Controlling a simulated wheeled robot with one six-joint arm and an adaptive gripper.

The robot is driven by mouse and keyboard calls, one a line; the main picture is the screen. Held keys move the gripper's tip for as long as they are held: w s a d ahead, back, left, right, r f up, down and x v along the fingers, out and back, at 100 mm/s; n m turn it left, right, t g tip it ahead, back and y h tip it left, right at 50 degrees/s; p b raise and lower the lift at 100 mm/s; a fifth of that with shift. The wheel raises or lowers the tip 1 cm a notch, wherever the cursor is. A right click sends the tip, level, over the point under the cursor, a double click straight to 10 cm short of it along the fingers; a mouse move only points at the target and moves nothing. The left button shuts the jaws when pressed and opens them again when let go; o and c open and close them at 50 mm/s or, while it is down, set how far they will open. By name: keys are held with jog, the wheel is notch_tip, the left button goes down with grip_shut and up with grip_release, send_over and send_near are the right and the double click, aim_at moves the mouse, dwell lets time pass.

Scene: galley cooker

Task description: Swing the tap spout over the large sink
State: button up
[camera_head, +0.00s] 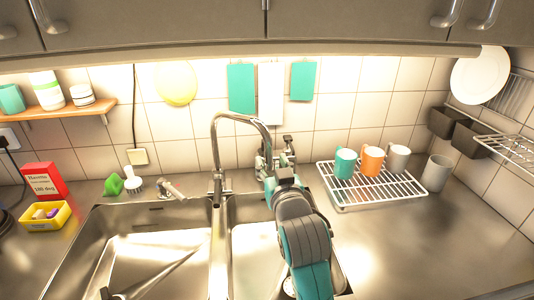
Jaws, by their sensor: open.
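The chrome tap (216,160) stands on the divider at the back between the two basins. Its arched spout (240,117) curves to the right, and its end comes down beside my gripper, on the smaller-basin side. The large sink (112,219) is the left basin; the smaller sink (243,240) is on the right, partly hidden by my arm. My gripper (274,153) is open at the spout's end, in front of the back wall. I cannot tell whether its fingers touch the spout or surround it.
A wire rack (375,191) with several mugs stands right of my gripper. A lever fitting (172,189), a brush (133,182) and a green object (113,185) stand behind the large sink. A yellow tray (45,217) is at the left. The front right counter is clear.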

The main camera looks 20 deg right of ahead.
aim_at(270, 156)
jog(key=shift+w+d, duration=0.15)
jog(key=shift+w, duration=1.05)
jog(key=shift+w+d, duration=0.1)
jog(key=shift+w, duration=1.1)
grip_shut()
